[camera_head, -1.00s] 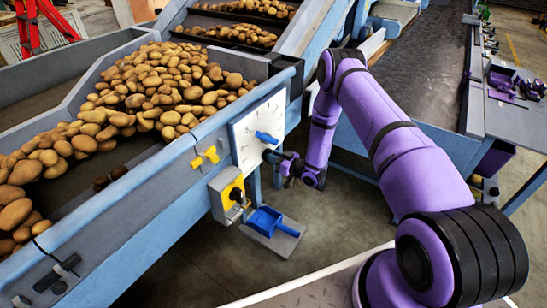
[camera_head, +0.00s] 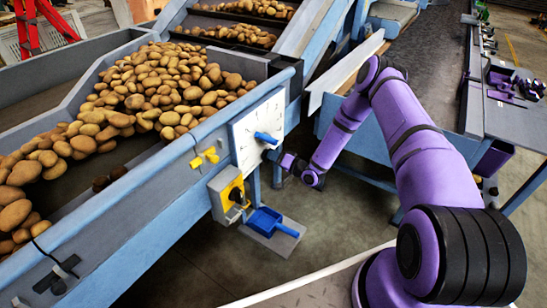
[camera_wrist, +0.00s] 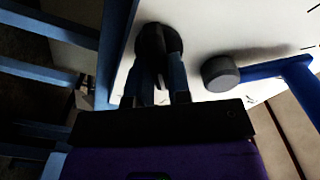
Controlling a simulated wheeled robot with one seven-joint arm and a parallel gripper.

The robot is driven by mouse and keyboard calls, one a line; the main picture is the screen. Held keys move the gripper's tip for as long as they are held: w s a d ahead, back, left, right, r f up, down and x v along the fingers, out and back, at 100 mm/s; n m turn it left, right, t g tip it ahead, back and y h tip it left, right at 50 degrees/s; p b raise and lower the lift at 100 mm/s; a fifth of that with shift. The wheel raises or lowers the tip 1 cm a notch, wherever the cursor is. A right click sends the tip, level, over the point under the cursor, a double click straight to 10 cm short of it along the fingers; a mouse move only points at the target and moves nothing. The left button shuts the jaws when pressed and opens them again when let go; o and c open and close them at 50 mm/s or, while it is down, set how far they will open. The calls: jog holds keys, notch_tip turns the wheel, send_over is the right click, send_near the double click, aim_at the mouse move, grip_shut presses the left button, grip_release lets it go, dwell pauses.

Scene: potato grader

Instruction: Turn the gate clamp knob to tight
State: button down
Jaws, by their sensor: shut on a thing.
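The white panel (camera_head: 246,128) with scale marks is on the end of the blue hopper side, with a blue lever (camera_head: 266,138) on its face. My gripper (camera_head: 277,157) is at the panel's lower right edge in the head view. In the wrist view, my gripper (camera_wrist: 161,62) is shut on a dark round knob (camera_wrist: 153,38), which I take as the gate clamp knob, against the white panel. The fingers partly cover the knob. In the head view the knob is hard to make out. I cannot read any tight mark.
A dark round pivot (camera_wrist: 220,73) with the blue lever lies just right of my fingers. A yellow switch box (camera_head: 229,194), a yellow handle (camera_head: 204,158) and a blue scoop (camera_head: 264,221) are nearby. The hopper holds many potatoes (camera_head: 160,88). Floor right of the scoop is clear.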

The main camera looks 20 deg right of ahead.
jog(key=shift+d+f+m, duration=0.1)
jog(key=shift+f+m, duration=0.05)
jog(key=shift+m, duration=1.65)
jog(key=shift+f+m, duration=0.1)
jog(key=shift+m, duration=1.7)
jog(key=c, duration=1.1)
grip_release()
jog(key=shift+o, duration=0.2)
jog(key=v, duration=1)
jog(key=shift+s+d, duration=0.2)
jog(key=shift+s, duration=0.1)
